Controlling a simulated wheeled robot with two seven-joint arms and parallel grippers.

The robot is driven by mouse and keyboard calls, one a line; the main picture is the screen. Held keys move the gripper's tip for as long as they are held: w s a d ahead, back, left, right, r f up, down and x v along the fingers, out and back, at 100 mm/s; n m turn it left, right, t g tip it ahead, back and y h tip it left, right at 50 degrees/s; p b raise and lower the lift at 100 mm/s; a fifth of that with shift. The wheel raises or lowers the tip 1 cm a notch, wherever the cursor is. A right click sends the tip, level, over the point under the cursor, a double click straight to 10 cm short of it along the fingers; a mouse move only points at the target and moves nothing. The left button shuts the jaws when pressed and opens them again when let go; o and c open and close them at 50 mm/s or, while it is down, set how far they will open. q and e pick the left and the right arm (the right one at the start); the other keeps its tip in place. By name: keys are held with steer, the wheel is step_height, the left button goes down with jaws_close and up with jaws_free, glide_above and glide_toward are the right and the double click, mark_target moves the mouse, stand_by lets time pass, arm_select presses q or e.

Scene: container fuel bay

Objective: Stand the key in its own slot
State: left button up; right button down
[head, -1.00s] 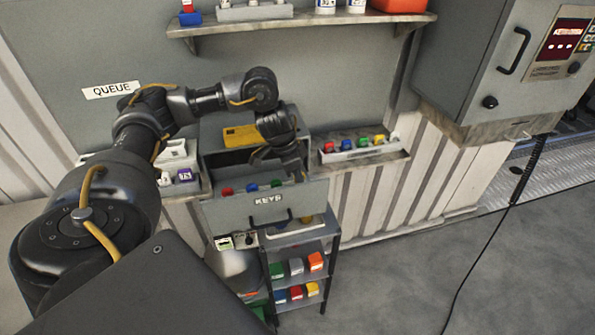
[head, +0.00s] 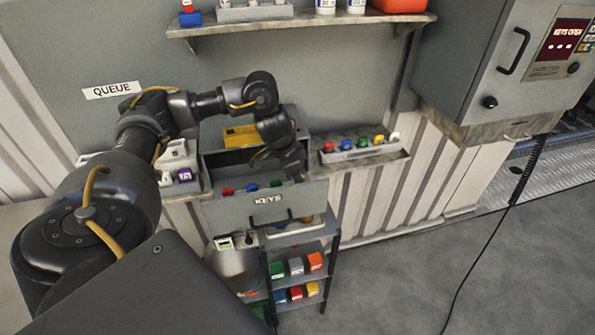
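The drawer labelled KEYS (head: 267,212) stands open below the wall panel. Red (head: 227,191), blue (head: 252,187) and green (head: 276,184) key tops show in a row behind its front. My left gripper (head: 290,172) reaches down over the right part of the drawer, just right of the green key top. Its fingers are dark and small, and I cannot tell whether they are open or hold anything. A yellow object (head: 240,136) lies at the drawer's back. My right gripper is out of view.
A ledge (head: 362,155) at right holds several coloured pieces in a row. A purple-and-white item (head: 184,175) is left of the drawer. A rack (head: 298,275) with coloured blocks stands below. A shelf (head: 300,27) hangs above.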

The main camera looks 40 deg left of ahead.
arm_select(q)
steer(key=shift+a+r, duration=0.1)
steer(key=shift+r, duration=0.2)
steer(key=p+v, duration=0.1)
steer(key=v, duration=0.9)
steer(key=shift+p, duration=0.4)
steer(key=shift+s, duration=0.1)
